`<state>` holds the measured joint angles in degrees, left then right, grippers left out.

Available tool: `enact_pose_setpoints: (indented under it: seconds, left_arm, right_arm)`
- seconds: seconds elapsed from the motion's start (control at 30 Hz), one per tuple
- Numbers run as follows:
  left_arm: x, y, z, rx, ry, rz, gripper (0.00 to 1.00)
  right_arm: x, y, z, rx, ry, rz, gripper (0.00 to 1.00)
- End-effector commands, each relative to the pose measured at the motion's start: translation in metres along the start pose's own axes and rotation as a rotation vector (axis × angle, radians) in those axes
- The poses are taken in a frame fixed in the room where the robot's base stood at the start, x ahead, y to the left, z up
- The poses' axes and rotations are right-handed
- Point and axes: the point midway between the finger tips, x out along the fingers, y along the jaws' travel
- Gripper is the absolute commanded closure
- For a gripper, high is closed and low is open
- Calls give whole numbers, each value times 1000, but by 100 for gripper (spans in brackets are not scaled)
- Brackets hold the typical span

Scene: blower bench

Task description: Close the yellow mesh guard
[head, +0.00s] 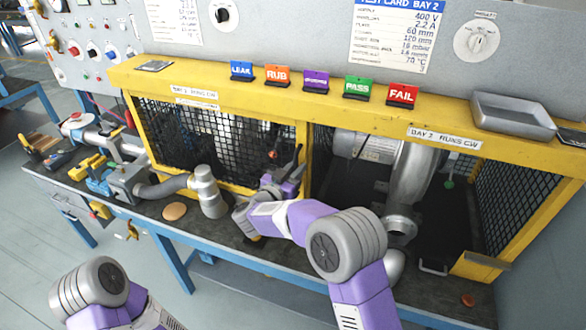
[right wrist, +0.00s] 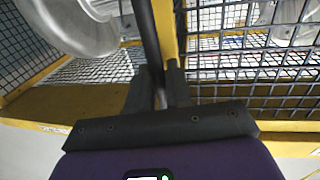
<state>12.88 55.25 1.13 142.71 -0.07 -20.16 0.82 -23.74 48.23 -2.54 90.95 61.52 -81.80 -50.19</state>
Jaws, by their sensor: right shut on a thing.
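The yellow mesh guard (head: 303,158) is a yellow frame with black mesh, standing across the left bay at the front of the bench. The front of the right bay is open, with its blower (head: 408,178) uncovered. My right gripper (head: 286,172) is at the right part of the guard's front. In the right wrist view my right gripper (right wrist: 158,92) is shut on a dark upright bar, the guard handle (right wrist: 147,35), beside a yellow post (right wrist: 166,30) and mesh. The grip itself is small and partly hidden in the head view. My left gripper is out of view.
A grey pipe fitting (head: 207,190) and a round tan disc (head: 174,211) sit on the bench left of my right arm. A metal tray (head: 513,114) and several coloured cards (head: 317,81) stand on the yellow top beam. A red-brown knob (head: 467,299) lies at front right.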

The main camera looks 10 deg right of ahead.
Motion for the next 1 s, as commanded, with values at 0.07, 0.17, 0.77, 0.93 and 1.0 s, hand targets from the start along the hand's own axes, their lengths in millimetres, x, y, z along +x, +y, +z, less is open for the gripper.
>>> enact_pose_setpoints:
  seconds: [0.07,0.17,0.77,0.93,1.0]
  left_arm:
    - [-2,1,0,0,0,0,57]
    - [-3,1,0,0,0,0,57]
    - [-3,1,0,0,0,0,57]
    - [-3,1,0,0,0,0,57]
    - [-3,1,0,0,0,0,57]
  right_arm:
    - [3,0,0,-1,-1,14,100]
    - [5,1,0,-1,-1,22,100]
    - [5,-2,-1,1,1,20,66]
    - [4,-1,0,1,1,20,66]
    - [-2,-2,0,1,1,19,66]
